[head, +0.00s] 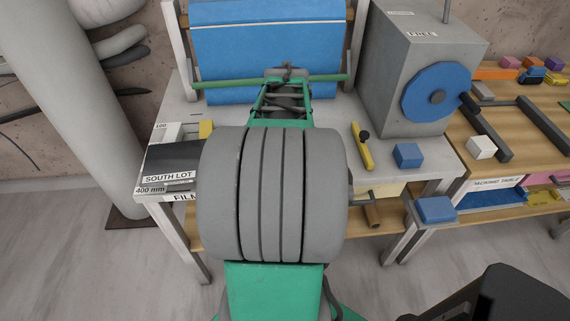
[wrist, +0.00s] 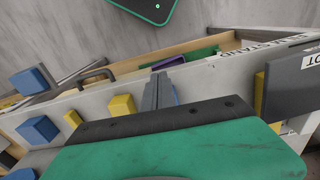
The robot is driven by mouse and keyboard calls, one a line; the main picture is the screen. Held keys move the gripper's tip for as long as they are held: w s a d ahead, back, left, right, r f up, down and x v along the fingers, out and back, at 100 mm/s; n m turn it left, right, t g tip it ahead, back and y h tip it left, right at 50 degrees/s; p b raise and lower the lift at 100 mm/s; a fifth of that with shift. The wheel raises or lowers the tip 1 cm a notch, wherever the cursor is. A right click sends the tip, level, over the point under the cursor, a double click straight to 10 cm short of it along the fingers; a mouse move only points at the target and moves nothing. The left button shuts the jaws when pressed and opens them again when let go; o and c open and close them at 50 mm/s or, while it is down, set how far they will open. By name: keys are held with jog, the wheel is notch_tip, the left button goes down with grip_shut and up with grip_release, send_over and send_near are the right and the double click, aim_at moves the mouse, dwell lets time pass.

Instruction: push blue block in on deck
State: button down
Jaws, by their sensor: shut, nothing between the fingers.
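A second blue block (head: 436,210) is lower, in front of the table's right leg. In the wrist view blue blocks show at the left: one by the table edge (wrist: 33,80), one on the grey top (wrist: 38,130), and part of another in the lower left corner. I cannot tell which one the task names, nor which surface is the deck. My gripper (wrist: 160,92) is shut and empty, over the grey edge, right of the blocks and apart from them. In the head view its fingers are hidden.
A grey box (head: 390,75) with a blue disc (head: 438,92) stands on the table. A blue roll (head: 265,50) is behind. A yellow piece (head: 362,147) and a white block (head: 481,147) lie nearby. In the wrist view, yellow blocks (wrist: 122,106) and a dark handle (wrist: 95,78) lie close to my gripper.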

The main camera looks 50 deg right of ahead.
jog(key=d+f, duration=0.1)
jog(key=f, duration=0.1)
jog(key=w+f, duration=0.1)
jog(key=f, duration=0.1)
jog(key=w+d+f+p, duration=0.1)
jog(key=f, duration=0.1)
jog(key=shift+w+d+f, duration=0.1)
jog(key=shift+d+f, duration=0.2)
jog(key=shift+w+d, duration=0.2)
jog(key=shift+d, duration=0.05)
